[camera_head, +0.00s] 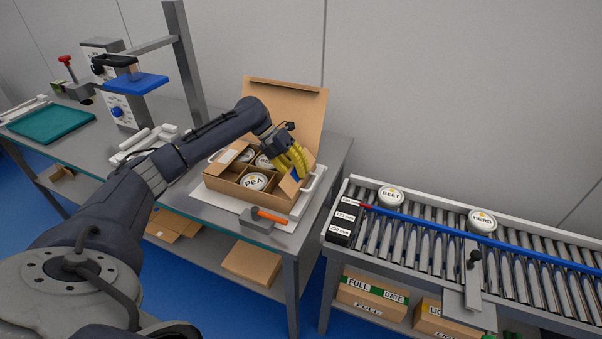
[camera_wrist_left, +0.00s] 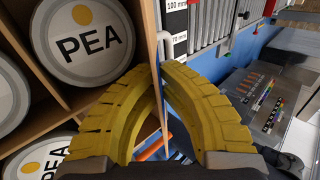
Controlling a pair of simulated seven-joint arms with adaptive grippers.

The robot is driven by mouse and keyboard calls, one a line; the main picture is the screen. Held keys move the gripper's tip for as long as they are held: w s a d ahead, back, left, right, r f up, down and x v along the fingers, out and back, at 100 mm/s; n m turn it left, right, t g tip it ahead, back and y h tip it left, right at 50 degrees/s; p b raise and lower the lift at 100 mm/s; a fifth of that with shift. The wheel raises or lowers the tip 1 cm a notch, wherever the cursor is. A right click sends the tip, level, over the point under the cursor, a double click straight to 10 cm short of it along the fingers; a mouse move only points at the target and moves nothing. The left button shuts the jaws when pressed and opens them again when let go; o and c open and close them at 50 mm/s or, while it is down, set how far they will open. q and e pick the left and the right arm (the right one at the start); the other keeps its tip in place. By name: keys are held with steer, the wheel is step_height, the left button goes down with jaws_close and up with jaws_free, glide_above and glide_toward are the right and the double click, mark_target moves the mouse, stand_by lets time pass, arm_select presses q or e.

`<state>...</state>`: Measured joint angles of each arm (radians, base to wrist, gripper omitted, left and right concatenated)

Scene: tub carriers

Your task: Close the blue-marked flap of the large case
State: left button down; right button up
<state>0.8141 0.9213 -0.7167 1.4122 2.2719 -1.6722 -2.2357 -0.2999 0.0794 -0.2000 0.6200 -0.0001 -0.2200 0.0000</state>
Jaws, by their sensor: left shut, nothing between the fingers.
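The large case (camera_head: 235,192) is an open cardboard box on a white tray at the table's right end. White lidded tubs stand in its compartments; PEA tubs also show in the left wrist view (camera_wrist_left: 82,38). Its tall back lid (camera_head: 300,105) stands up. The blue-marked flap (camera_head: 289,187) is at the case's right side, tilted up and partly hidden behind my fingers. My left gripper (camera_head: 296,168) is shut and empty, its yellow fingers at this flap. In the left wrist view its fingertips (camera_wrist_left: 164,68) meet beside the case's edge; contact is unclear.
A grey tool with an orange handle (camera_head: 268,217) lies in front of the case. A roller conveyor (camera_head: 450,240) with BEET and HERB tubs stands to the right, across a gap. A metal post (camera_head: 183,65) and a device with a blue plate (camera_head: 135,84) stand left.

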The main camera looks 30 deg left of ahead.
arm_select(q)
steer(key=c, duration=2.1)
jaws_free()
steer(key=shift+c, duration=0.2)
steer(key=o, duration=0.5)
steer(key=v, duration=1.2)
steer(key=shift+s, duration=0.1)
